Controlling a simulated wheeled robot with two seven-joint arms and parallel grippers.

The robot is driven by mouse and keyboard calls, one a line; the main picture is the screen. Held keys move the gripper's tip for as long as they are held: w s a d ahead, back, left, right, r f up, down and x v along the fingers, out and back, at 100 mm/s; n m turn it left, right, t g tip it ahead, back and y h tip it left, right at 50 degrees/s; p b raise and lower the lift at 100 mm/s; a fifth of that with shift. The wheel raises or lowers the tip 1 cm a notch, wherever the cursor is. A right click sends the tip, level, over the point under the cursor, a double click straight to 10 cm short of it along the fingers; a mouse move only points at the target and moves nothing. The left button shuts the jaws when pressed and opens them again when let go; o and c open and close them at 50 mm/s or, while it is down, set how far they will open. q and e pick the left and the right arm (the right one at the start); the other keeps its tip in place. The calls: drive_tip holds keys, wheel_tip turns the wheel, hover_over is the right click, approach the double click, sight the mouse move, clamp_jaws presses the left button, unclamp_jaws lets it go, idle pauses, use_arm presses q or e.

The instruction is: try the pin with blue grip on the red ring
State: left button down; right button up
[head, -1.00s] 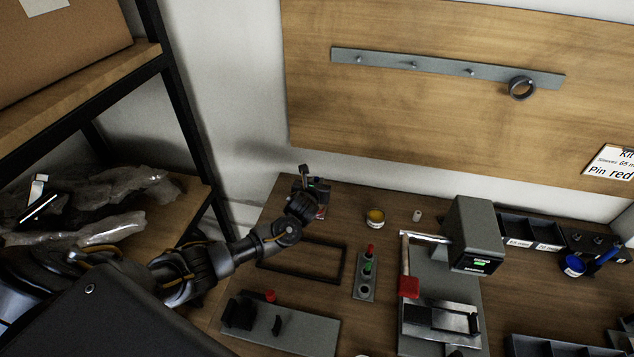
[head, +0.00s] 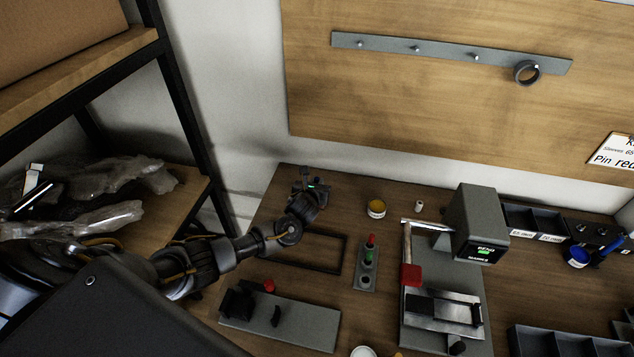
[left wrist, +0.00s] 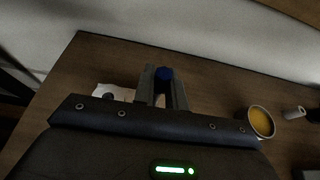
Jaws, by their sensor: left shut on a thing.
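My left gripper (head: 312,186) is at the far left corner of the workbench, above its top. In the left wrist view its fingers (left wrist: 162,88) are shut on the pin with blue grip (left wrist: 164,74); only the blue end shows between the fingertips. The pin's shaft is hidden. A stand (head: 362,283) nearer the bench front holds a red-topped pin (head: 371,240) and a green-topped pin (head: 369,258), with an empty hole in front. I cannot make out a red ring for certain. My right gripper is not in view.
A black frame (head: 342,262) lies between my arm and the stand. A fixture with a red knob (head: 269,286) lies in front. A dark ring (head: 526,72) hangs on the wall rail.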

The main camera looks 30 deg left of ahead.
use_arm(q)
drive_tip(key=shift+p, duration=0.35)
idle(0.4)
drive_tip(key=shift+f+b, duration=0.3)
drive_tip(key=shift+f, duration=0.25)
idle(1.7)
wheel_tip(320, 180, up, 6)
drive_tip(key=p, duration=0.6)
drive_tip(key=shift+r, duration=0.1)
